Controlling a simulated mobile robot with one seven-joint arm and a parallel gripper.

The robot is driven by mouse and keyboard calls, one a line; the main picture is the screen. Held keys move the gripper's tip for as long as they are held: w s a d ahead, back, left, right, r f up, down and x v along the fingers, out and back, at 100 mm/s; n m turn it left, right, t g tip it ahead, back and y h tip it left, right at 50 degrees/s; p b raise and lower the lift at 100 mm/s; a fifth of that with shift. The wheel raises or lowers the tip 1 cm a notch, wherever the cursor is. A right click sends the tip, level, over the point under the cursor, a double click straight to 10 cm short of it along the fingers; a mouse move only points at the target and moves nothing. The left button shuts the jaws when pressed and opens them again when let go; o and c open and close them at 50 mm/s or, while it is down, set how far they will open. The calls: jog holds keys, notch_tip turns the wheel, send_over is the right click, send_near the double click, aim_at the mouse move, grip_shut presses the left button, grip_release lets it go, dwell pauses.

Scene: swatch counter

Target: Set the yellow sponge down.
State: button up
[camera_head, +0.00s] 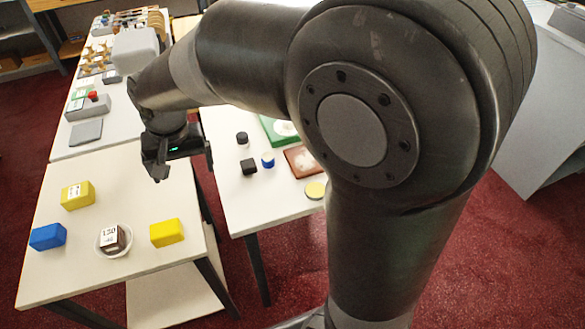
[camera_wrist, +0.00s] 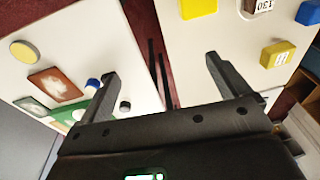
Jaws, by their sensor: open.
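Two yellow blocks stand on the near left table. A plain yellow block (camera_head: 167,232) is at its right front and shows at the top edge of the wrist view (camera_wrist: 198,8). A yellow block with a white printed label (camera_head: 77,195) is further back left and shows at right in the wrist view (camera_wrist: 277,53). I cannot tell which is the sponge. My gripper (camera_head: 184,172) is open above the table's back right part, apart from both blocks. The wrist view shows its two fingers spread with nothing between them (camera_wrist: 162,68).
A blue block (camera_head: 47,236) and a white dish (camera_head: 101,250) holding a dark cube labelled 130 (camera_head: 112,236) share the left table (camera_head: 130,195). Across a narrow gap, the right table (camera_head: 228,190) bears dark pieces, a yellow disc (camera_head: 316,189) and framed swatches. Bare tabletop surrounds the blocks.

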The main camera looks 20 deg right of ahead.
jog(key=s+d+r+t, duration=0.2)
jog(key=s+d+r, duration=0.1)
jog(key=s+d, duration=0.4)
jog(key=s+d+r+t, duration=0.2)
jog(key=s+d+r, duration=0.2)
jog(key=s+d, duration=0.4)
jog(key=d, duration=0.5)
jog(key=shift+s+d+r+h, duration=0.15)
jog(key=shift+s+d+h, duration=0.05)
jog(key=shift+h, duration=0.2)
